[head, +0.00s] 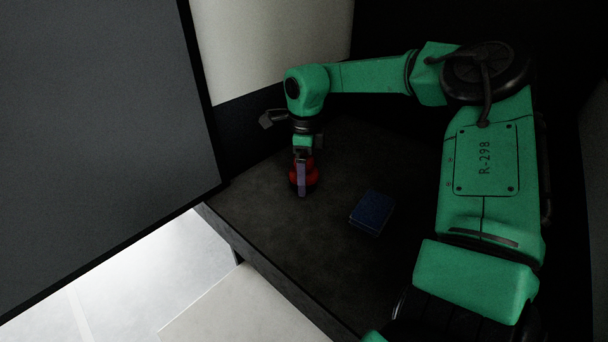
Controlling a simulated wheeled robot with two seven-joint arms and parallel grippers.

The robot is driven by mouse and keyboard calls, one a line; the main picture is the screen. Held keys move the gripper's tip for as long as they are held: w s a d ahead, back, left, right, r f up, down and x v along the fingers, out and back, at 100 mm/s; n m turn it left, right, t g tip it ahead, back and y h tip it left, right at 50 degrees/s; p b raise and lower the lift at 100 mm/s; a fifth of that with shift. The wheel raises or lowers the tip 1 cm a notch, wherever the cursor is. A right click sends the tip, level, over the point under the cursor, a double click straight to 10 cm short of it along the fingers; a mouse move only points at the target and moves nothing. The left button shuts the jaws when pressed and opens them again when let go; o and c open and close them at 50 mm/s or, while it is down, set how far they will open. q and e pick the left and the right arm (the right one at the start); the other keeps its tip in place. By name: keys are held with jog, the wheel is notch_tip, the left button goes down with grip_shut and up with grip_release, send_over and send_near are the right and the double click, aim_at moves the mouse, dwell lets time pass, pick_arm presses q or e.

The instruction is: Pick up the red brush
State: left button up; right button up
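A red object (312,178), which looks like the red brush, stands on the dark grey surface near its left part. My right gripper (302,178) points down over it, with a purple-grey finger in front of its middle. Red shows on both sides of that finger. The finger hides part of the red object, and the other finger is hidden, so I cannot tell whether the gripper is closed on it. I cannot tell whether the object's base touches the surface. My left gripper is not in view.
A dark blue block or book (372,212) lies on the dark surface (290,240), to the right of the gripper. A large dark grey panel (90,130) fills the left side. A pale wall piece (270,45) stands behind. The surface between the block and its front edge is clear.

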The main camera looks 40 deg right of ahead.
jog(key=shift+r, duration=0.1)
jog(key=c, duration=1.4)
notch_tip(320, 180, up, 20)
jog(key=p, duration=0.2)
jog(key=shift+p, duration=0.4)
